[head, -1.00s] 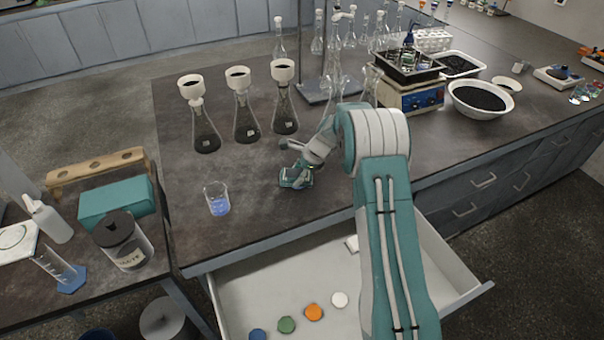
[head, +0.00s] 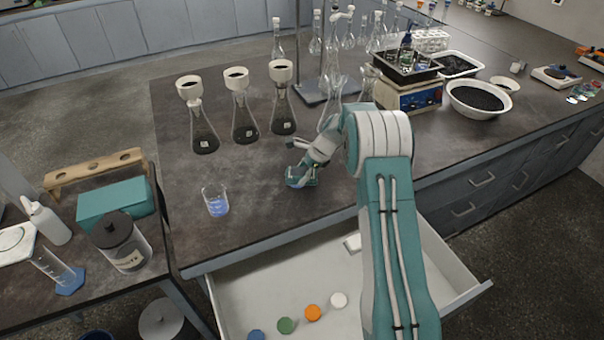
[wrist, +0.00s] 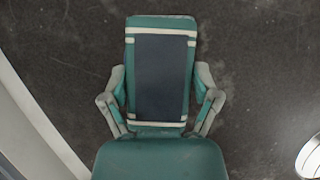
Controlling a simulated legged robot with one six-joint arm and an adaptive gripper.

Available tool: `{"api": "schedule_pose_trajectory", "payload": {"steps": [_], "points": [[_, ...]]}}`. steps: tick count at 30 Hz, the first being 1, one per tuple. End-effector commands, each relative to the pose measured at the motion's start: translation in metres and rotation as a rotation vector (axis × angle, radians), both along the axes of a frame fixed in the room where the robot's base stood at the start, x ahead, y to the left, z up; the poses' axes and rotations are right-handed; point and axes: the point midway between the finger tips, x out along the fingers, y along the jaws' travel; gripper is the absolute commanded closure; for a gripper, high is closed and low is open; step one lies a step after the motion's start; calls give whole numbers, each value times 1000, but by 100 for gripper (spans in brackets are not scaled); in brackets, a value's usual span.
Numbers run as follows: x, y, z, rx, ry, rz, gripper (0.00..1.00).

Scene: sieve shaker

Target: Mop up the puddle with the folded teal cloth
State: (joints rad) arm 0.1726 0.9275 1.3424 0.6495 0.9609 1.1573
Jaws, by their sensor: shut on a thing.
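My gripper (head: 300,175) is low over the dark bench top, to the right of the small beaker. The wrist view shows its two fingers (wrist: 161,100) closed in on both sides of the folded teal cloth (wrist: 160,21). The cloth is a flat teal rectangle with pale stripes near both ends and a dark middle panel. Whether it touches the bench is hard to tell. I cannot make out a puddle in either view; the bench under the cloth and gripper is hidden.
A beaker of blue liquid (head: 216,203) stands left of my gripper. Several funnel-topped flasks (head: 246,125) stand behind. An open drawer (head: 240,285) juts out in front. A balance-like device (head: 412,97) and a white bowl (head: 478,99) are at right. Bench around the beaker is clear.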

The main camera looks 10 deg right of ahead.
Motion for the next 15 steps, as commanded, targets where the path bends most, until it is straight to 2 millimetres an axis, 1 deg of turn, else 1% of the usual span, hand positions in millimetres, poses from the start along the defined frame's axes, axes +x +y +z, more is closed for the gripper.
{"api": "schedule_pose_trajectory", "payload": {"steps": [9,12,15], "points": [[-5,23,-2,0,2,1,68],[-6,28,-3,0,2,0,68],[-6,28,-4,1,4,0,68]]}}
